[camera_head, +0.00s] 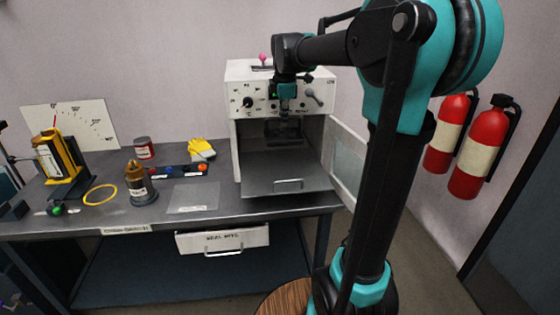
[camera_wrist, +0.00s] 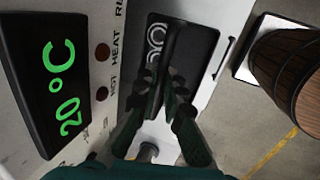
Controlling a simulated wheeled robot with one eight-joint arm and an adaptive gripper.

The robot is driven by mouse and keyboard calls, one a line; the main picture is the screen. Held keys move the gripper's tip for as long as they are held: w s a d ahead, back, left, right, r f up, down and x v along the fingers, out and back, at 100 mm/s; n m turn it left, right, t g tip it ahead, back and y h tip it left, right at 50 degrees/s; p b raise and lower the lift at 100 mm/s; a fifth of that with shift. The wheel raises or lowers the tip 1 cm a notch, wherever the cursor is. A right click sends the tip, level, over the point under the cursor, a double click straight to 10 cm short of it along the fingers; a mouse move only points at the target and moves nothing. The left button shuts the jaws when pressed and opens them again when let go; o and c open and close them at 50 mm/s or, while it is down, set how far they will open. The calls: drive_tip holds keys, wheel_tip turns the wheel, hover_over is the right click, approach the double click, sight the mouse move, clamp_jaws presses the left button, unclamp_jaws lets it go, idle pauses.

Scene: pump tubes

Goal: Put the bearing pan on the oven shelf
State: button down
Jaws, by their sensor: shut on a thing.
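The bearing pan (camera_head: 284,132) is a small dark tray in front of the oven opening. In the wrist view the pan (camera_wrist: 205,50) is black, with ring-shaped bearings in one end and an upright dark handle in the middle. My gripper (camera_head: 287,98) points down in front of the oven's control panel. In the wrist view my gripper (camera_wrist: 167,82) is shut on the pan's handle. The oven shelf (camera_head: 265,170) is a grey plate with a wire handle, extending out below the pan. I cannot tell whether the pan touches the shelf.
The white oven (camera_head: 235,75) stands on the bench with its door (camera_head: 347,160) open to the right. A yellow press (camera_head: 60,160), bottle (camera_head: 140,185), gloves (camera_head: 200,148) and plate (camera_head: 193,198) are left of it. Two fire extinguishers (camera_head: 480,155) hang at right.

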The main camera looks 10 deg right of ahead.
drive_tip(key=shift+w+f, duration=0.2)
drive_tip(key=shift+f, duration=0.05)
drive_tip(key=shift+x, duration=7.45)
drive_tip(key=shift+s+f, duration=0.15)
drive_tip(key=shift+s, duration=0.05)
drive_tip(key=c, duration=1.6)
unclamp_jaws()
drive_tip(key=shift+c, duration=0.2)
